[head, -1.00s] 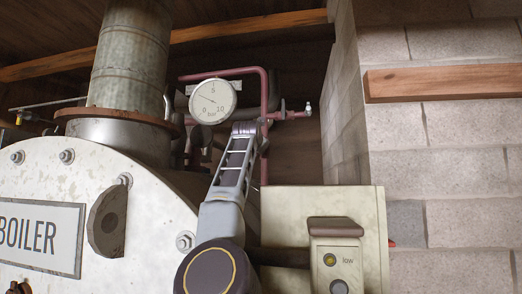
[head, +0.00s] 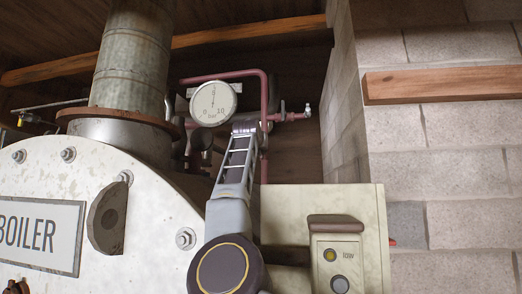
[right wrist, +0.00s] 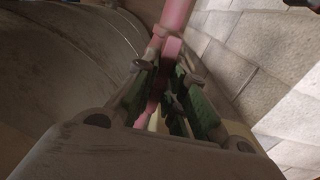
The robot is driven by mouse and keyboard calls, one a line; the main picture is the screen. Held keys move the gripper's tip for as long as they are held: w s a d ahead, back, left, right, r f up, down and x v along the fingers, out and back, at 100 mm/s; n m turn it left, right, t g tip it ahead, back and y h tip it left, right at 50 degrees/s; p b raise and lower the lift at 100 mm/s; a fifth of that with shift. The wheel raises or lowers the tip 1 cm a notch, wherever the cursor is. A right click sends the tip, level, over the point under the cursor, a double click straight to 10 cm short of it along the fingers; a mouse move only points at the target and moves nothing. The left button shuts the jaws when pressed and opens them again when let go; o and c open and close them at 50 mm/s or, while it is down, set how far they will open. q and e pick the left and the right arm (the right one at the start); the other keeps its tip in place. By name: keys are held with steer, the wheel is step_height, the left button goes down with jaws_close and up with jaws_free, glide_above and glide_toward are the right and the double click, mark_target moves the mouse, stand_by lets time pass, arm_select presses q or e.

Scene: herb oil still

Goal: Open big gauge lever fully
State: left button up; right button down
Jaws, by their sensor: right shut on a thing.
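The big round gauge (head: 213,103) has a white dial and hangs on the red pipe at the back of the boiler. Its needle points about straight up. My right arm reaches up below and right of the gauge. My right gripper (head: 246,125) is at the red pipe, and its fingers are mostly hidden behind my wrist. In the right wrist view its dark green fingers (right wrist: 170,95) are closed around a small, dim part beside the red pipe (right wrist: 175,15). This seems to be the gauge lever, largely hidden by the fingers. My left gripper is not in view.
The boiler front (head: 150,215) fills the lower left, with a metal flue (head: 130,60) above. A cream control box (head: 360,210) stands right of my arm. A block wall (head: 450,150) closes the right side. A small tap (head: 307,110) ends the pipe.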

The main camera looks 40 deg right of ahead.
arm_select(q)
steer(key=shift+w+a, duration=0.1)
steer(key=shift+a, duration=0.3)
arm_select(e)
steer(key=shift+w+f, duration=0.1)
steer(key=shift+f, duration=0.05)
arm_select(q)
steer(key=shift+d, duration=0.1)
arm_select(e)
steer(key=c, duration=1.5)
jaws_free()
steer(key=shift+c, duration=0.2)
steer(key=shift+o, duration=0.3)
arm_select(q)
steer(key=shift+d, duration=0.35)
arm_select(e)
steer(key=v, duration=1.2)
